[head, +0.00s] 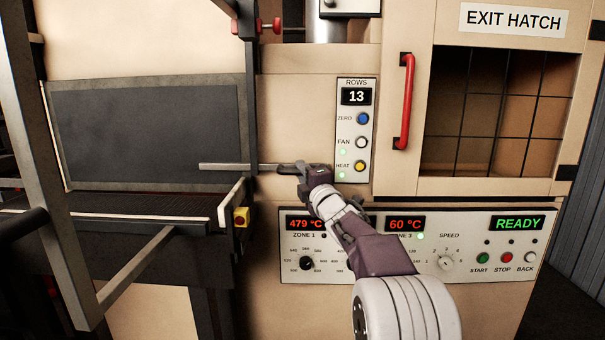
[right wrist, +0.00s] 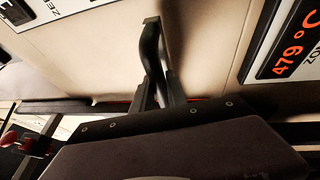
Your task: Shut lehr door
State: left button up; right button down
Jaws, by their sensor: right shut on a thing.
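The lehr door appears to be the dark panel (head: 145,125) in a grey frame at the left of the head view, upright just above the belt. A thin grey bar (head: 225,167) runs level across the panel's lower right part and meets my right gripper (head: 290,168). That gripper is shut on the bar's right end, in front of the beige wall left of the ROWS panel. The right wrist view shows the gripper's dark fingers (right wrist: 158,65) close together near the wall; what lies between them is hard to make out. My left gripper is out of view.
A dark belt (head: 130,206) lies below the panel, with a yellow and red stop button (head: 240,217) at its right. Grey square tubing (head: 45,150) stands at the left. The control panel (head: 455,225) lies under my right arm. The exit hatch's red handle (head: 406,100) is upper right.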

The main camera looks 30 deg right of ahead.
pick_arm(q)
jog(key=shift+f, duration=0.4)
pick_arm(e)
jog(key=shift+f, duration=0.55)
jog(key=c, duration=1.3)
grip_release()
jog(key=shift+r, duration=0.1)
jog(key=shift+s, duration=0.1)
jog(key=shift+s, duration=0.35)
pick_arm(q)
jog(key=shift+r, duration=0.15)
pick_arm(e)
jog(key=v, duration=0.8)
jog(key=shift+s, duration=0.1)
